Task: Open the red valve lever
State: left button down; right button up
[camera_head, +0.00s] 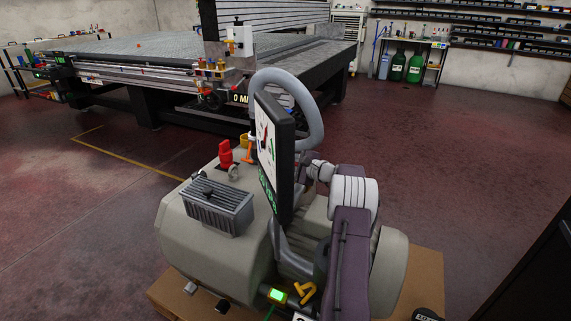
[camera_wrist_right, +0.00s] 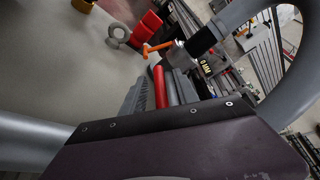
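A red, rod-like piece (camera_wrist_right: 160,88) shows in the right wrist view, close to the grey and dark parts at my gripper; I cannot tell whether it is the valve lever or whether the fingers touch it. An orange handle (camera_wrist_right: 157,47) sits on a metal valve body (camera_wrist_right: 178,56) just beyond. In the head view, the orange handle (camera_head: 248,153) shows left of the gauge panel (camera_head: 272,155), beside an upright red part (camera_head: 225,154). My right arm reaches up behind the panel, which hides my right gripper's fingertips. My left gripper is not in view.
The beige pump (camera_head: 210,255) stands on a wooden pallet (camera_head: 425,275). A thick grey hose (camera_head: 315,115) loops above the panel. A grey ribbed box (camera_head: 217,208) and a metal ring (camera_head: 234,173) sit on the pump.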

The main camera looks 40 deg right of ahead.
grip_shut()
dwell(1.4)
